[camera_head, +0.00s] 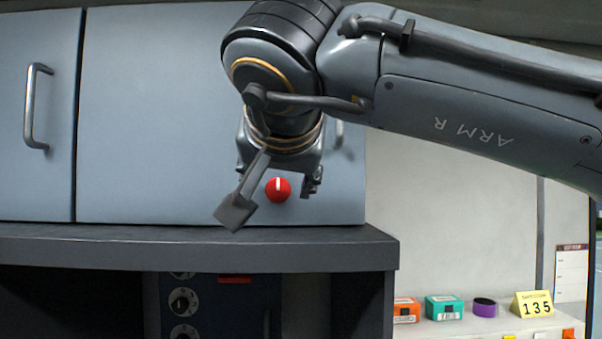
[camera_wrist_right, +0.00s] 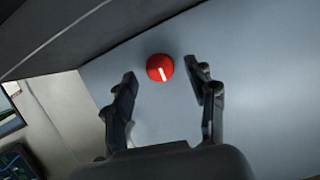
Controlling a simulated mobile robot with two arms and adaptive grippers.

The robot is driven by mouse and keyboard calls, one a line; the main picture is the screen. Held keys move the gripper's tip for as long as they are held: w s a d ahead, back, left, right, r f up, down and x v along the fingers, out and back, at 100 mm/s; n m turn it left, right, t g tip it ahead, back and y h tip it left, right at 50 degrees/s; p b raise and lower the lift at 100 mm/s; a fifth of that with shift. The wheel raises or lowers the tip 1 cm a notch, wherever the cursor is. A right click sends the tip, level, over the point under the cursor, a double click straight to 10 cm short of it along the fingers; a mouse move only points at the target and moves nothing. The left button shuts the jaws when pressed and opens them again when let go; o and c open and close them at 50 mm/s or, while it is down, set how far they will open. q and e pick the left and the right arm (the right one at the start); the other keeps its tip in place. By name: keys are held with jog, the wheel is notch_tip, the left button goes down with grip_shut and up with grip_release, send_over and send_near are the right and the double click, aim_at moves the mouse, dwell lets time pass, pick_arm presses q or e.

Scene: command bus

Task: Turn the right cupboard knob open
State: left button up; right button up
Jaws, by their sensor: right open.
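The red knob (camera_head: 278,189) is round with a white mark and sits low on the right cupboard door (camera_head: 160,120). In the head view its white mark stands about upright. In the right wrist view the knob (camera_wrist_right: 160,68) lies between and just beyond the tips of my right gripper (camera_wrist_right: 163,75). The right gripper (camera_head: 275,198) is open and empty, one finger on each side of the knob in the head view. I see no clear contact between fingers and knob. The arm hides part of the door and most of its handle (camera_head: 339,134). My left gripper is not in view.
A left cupboard door with a metal handle (camera_head: 34,106) is beside it. A dark counter ledge (camera_head: 200,250) runs just below the doors. Small boxes (camera_head: 444,307), a purple roll (camera_head: 484,307) and a yellow number sign (camera_head: 532,304) stand at the lower right.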

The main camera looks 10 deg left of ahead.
aim_at(278, 189)
jog(key=shift+x, duration=1.15)
jog(key=c, duration=1.1)
jog(key=shift+c, duration=0.2)
